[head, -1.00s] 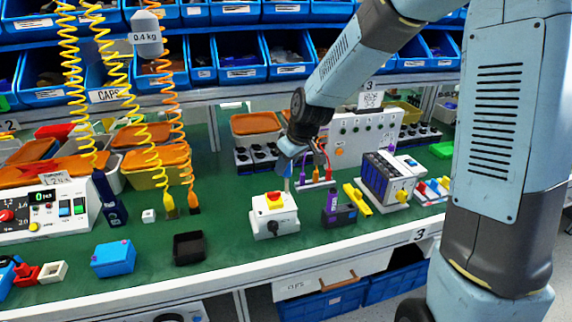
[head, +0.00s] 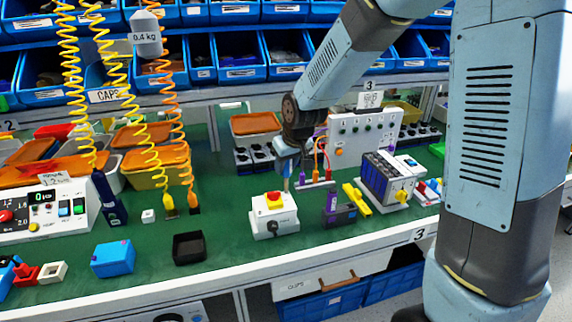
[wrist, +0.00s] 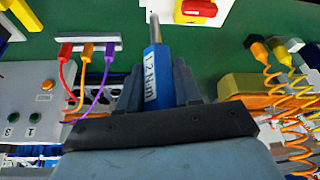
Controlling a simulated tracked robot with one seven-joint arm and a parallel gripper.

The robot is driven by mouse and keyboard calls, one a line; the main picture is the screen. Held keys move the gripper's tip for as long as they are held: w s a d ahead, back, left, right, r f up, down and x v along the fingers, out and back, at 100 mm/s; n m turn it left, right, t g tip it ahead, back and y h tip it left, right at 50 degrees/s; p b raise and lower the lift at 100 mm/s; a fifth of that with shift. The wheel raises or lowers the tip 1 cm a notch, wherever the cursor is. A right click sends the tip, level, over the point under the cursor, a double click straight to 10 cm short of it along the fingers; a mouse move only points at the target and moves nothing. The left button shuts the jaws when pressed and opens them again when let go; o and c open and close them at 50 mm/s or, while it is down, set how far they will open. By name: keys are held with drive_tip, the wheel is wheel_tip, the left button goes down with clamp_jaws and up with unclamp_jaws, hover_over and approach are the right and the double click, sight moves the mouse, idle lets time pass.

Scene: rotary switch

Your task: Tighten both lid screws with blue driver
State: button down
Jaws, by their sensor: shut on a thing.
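My gripper (head: 288,162) is shut on the blue driver (wrist: 154,68), which carries a white label reading about 1.2 N·m. Its metal shaft points away from the fingers toward the switch box in the wrist view. In the head view my gripper hangs behind and slightly right of the white switch box (head: 284,227), shaft downward. The box has a yellow top with a red knob (head: 274,197) and a dark rotary knob on its front. The box also shows at the top edge of the wrist view (wrist: 222,15), mostly cut off. The lid screws are too small to make out.
A grey panel with coloured cables (head: 365,135) is behind. A black tray (head: 188,248) and blue box (head: 112,259) are left. Green mat is clear between them.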

drive_tip(key=shift+m, duration=0.3)
drive_tip(key=shift+m+t+h, duration=0.3)
drive_tip(key=shift+m+h, duration=0.4)
drive_tip(key=shift+m, duration=1.1)
drive_tip(key=shift+d+f+m+h, duration=0.1)
drive_tip(key=shift+m+h, duration=0.7)
drive_tip(key=shift+m, duration=1.1)
drive_tip(key=shift+m, duration=0.4)
drive_tip(key=shift+r, duration=3.05)
